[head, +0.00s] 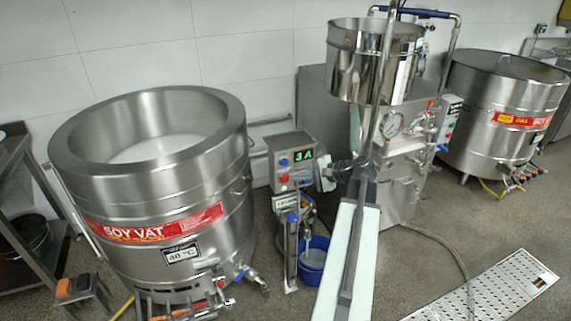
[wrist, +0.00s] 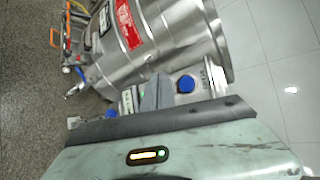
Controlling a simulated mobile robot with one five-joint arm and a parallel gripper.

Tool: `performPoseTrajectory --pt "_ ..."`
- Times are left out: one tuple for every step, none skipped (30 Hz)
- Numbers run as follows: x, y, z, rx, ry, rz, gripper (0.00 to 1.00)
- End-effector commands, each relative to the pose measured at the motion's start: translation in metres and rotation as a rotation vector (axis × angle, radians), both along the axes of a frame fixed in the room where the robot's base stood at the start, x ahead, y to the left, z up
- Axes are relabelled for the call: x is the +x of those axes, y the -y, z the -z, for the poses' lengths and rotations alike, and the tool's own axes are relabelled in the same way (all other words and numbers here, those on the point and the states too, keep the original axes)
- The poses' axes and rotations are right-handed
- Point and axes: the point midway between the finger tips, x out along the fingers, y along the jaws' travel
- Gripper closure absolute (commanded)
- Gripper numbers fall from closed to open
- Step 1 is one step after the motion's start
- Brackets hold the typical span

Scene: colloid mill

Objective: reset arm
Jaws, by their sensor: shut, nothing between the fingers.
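My arm reaches up through the middle of the head view. My gripper (head: 322,178) is at its far end, close to the right side of a small control box (head: 290,160) with a green display. Whether it touches the box I cannot tell. In the wrist view the grey fingers (wrist: 155,92) are together with nothing seen between them, near a blue knob (wrist: 186,84). Part of the gripper is hidden by my own arm in the head view.
A large steel soy vat (head: 165,215) stands at left. The mill with its steel hopper (head: 372,60) is behind my arm. A blue bucket (head: 313,262) is below the control box. Another vat (head: 505,110) stands at right. A floor grate (head: 490,290) lies front right.

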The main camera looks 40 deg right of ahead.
Motion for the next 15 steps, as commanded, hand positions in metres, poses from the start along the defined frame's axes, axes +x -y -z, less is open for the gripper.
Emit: performPoseTrajectory --pt "0.000 0.000 0.000 0.000 0.000 0.000 1.00" --pt "0.000 0.000 0.000 0.000 0.000 0.000 1.00" --pt "0.000 0.000 0.000 0.000 0.000 0.000 1.00" --pt "0.000 0.000 0.000 0.000 0.000 0.000 1.00" --pt "0.000 0.000 0.000 0.000 0.000 0.000 1.00" --pt "0.000 0.000 0.000 0.000 0.000 0.000 1.00" --pt "0.000 0.000 0.000 0.000 0.000 0.000 1.00" --pt "0.000 0.000 0.000 0.000 0.000 0.000 1.00" --pt "0.002 -0.002 0.000 0.000 0.000 -0.005 1.00" --pt "0.006 -0.006 -0.001 0.000 0.000 -0.013 1.00" --pt "0.011 -0.012 -0.002 0.001 0.000 -0.025 1.00" --pt "0.023 -0.025 -0.003 0.000 0.001 -0.051 1.00" --pt "0.034 -0.038 -0.004 0.000 0.000 -0.077 1.00" --pt "0.047 -0.054 -0.006 0.000 0.000 -0.108 1.00" --pt "0.066 -0.080 -0.008 0.000 0.001 -0.155 1.00"
